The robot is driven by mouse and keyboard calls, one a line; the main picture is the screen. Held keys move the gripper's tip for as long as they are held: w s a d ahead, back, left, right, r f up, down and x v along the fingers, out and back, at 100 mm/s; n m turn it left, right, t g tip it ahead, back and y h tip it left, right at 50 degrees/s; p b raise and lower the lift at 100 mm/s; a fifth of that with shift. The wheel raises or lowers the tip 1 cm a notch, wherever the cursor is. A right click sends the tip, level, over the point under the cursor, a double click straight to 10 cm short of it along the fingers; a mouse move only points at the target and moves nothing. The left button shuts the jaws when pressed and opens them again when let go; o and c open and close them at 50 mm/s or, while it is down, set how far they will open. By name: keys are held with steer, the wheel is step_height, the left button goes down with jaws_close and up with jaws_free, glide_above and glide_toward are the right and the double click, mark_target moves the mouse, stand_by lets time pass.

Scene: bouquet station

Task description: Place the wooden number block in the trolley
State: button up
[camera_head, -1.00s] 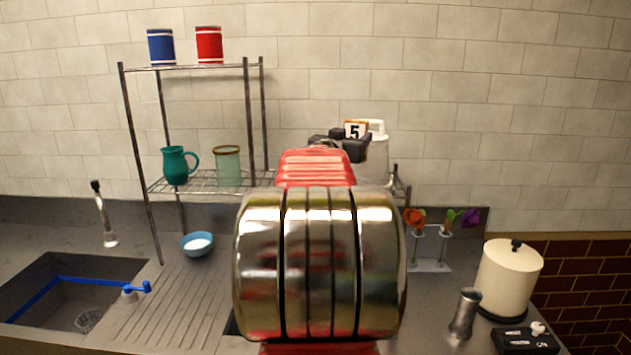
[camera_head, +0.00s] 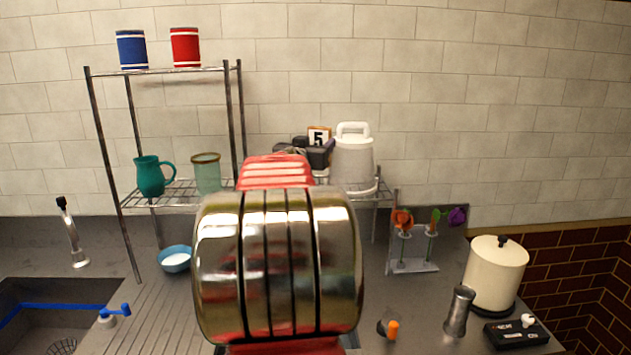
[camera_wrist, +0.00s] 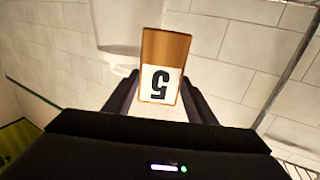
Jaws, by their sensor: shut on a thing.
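The wooden number block (camera_head: 318,135) has a white face with a black 5. My gripper (camera_head: 312,152) is shut on it and holds it up, in front of the tiled wall in the head view. In the wrist view the block (camera_wrist: 165,57) shows its brown wooden side and its white face with the 5 upside down, between the two dark fingers of my gripper (camera_wrist: 160,100). I cannot make out a trolley in either view.
A wire rack (camera_head: 160,202) holds a teal jug (camera_head: 150,177), a glass (camera_head: 206,175) and a white lidded container (camera_head: 352,160). A cream canister (camera_head: 495,275), a steel shaker (camera_head: 459,311) and a flower stand (camera_head: 414,266) are on the counter at right.

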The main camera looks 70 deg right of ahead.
steer(key=shift+f, duration=2.4)
steer(key=shift+f, duration=1.85)
steer(key=shift+f, duration=0.15)
steer(key=o, duration=1.2)
steer(key=shift+c, duration=0.2)
steer(key=shift+r, duration=0.2)
steer(key=a, duration=1.2)
steer(key=shift+s, duration=0.45)
